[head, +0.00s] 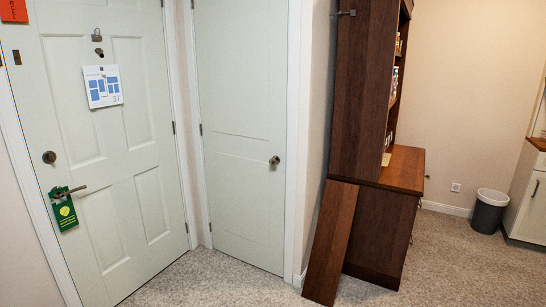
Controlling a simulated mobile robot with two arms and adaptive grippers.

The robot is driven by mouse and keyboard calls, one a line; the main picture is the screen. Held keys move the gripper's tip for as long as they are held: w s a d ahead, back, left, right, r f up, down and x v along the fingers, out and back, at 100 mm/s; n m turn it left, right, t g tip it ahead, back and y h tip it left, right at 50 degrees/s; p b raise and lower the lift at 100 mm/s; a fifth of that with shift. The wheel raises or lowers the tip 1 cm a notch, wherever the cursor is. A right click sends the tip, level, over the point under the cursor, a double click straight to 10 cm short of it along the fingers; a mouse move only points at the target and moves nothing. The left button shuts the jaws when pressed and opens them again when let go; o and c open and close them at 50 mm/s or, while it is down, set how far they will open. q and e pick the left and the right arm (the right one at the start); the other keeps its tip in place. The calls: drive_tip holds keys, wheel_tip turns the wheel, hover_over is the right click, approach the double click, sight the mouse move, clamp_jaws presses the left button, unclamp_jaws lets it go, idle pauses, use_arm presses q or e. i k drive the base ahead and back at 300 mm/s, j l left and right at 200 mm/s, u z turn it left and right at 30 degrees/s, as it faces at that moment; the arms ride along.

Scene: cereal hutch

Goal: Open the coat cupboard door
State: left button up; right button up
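A narrow pale door (240,150), which looks like the coat cupboard door, stands in the middle left of the head view. It is shut in its white frame. Its round dark metal knob (274,160) is on the right side, and hinges show along its left edge. To its left is a wider panelled pale door (95,150) with a lever handle (70,190), also shut. Neither of my grippers is in view.
A dark wooden hutch (385,220) stands right of the doors, with a loose board (330,243) leaning against its side near the cupboard frame. A grey bin (489,212) and white cabinet (530,200) are at the far right. Carpet (200,285) before the doors is clear.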

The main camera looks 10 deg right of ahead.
sight(241, 46)
drive_tip(key=i+l, duration=0.25)
drive_tip(key=i, duration=0.15)
drive_tip(key=i+l, duration=0.25)
drive_tip(key=i, duration=0.2)
drive_tip(key=i+l, duration=0.25)
drive_tip(key=i, duration=0.15)
drive_tip(key=i+l, duration=0.25)
drive_tip(key=i, duration=0.15)
